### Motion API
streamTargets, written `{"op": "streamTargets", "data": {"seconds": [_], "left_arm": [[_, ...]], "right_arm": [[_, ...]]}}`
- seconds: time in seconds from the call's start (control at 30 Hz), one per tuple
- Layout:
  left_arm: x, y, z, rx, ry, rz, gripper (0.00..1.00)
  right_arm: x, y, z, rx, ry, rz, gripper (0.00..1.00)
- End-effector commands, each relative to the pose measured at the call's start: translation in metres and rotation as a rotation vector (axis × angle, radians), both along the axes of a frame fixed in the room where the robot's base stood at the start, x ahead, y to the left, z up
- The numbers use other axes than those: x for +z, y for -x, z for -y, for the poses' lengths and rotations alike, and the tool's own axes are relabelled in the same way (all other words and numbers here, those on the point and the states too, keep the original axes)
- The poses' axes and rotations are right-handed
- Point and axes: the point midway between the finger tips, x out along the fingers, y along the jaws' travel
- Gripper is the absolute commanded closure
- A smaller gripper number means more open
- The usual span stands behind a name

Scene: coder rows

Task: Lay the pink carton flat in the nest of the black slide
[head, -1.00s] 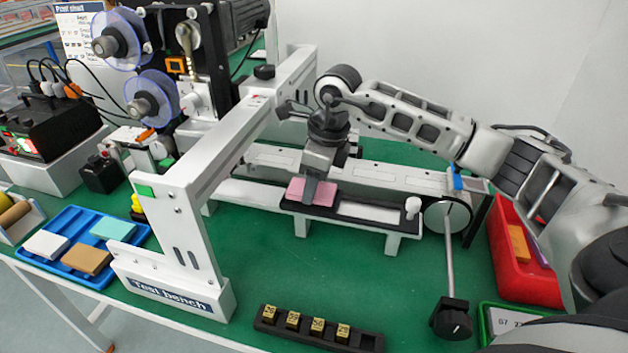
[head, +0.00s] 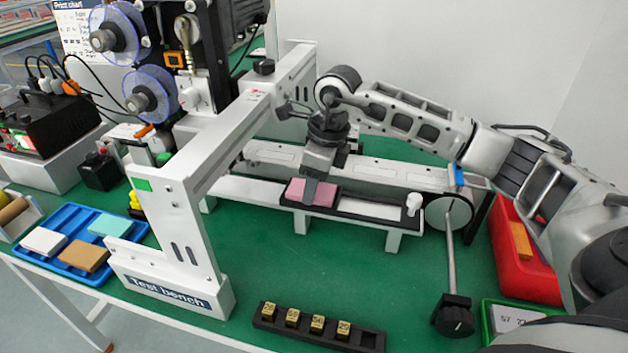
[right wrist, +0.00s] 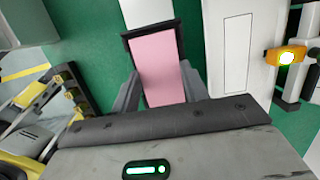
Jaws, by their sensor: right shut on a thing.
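The pink carton (head: 318,193) lies flat at the left end of the black slide (head: 350,214), which sits on a white rail. My right gripper (head: 312,188) reaches down from above and is shut on the carton. In the right wrist view the carton (right wrist: 160,62) shows between the two fingers (right wrist: 158,92), with the slide's black rim (right wrist: 127,42) around its far end. Whether the carton's near end is fully down in the nest is hidden by the gripper. My left gripper is not in view.
The white Test bench frame (head: 195,240) arches over the rail at left. A blue tray (head: 58,262) holds several cartons. A dark block holder (head: 300,337), a black knob on a rod (head: 453,318) and a red bin (head: 512,275) stand in front and at right. Green table between is clear.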

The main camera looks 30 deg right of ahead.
Motion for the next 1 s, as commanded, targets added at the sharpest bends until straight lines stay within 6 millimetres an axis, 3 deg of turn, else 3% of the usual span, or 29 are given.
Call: {"op": "streamTargets", "data": {"seconds": [0.2,0.23,0.3,0.73,1.0], "left_arm": [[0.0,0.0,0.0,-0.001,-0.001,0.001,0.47],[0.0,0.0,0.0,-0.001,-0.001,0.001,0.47],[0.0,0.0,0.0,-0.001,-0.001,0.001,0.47],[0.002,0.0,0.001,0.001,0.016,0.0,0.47],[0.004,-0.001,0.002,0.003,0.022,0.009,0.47]], "right_arm": [[0.0,0.0,0.0,0.0,0.0,0.0,0.66],[0.0,0.0,0.0,0.0,0.0,0.0,0.47],[0.0,0.0,0.0,0.0,0.0,0.0,0.3],[0.003,0.0,0.001,0.0,0.0,0.001,0.3],[0.062,0.008,0.008,-0.001,0.0,0.006,0.3]]}}
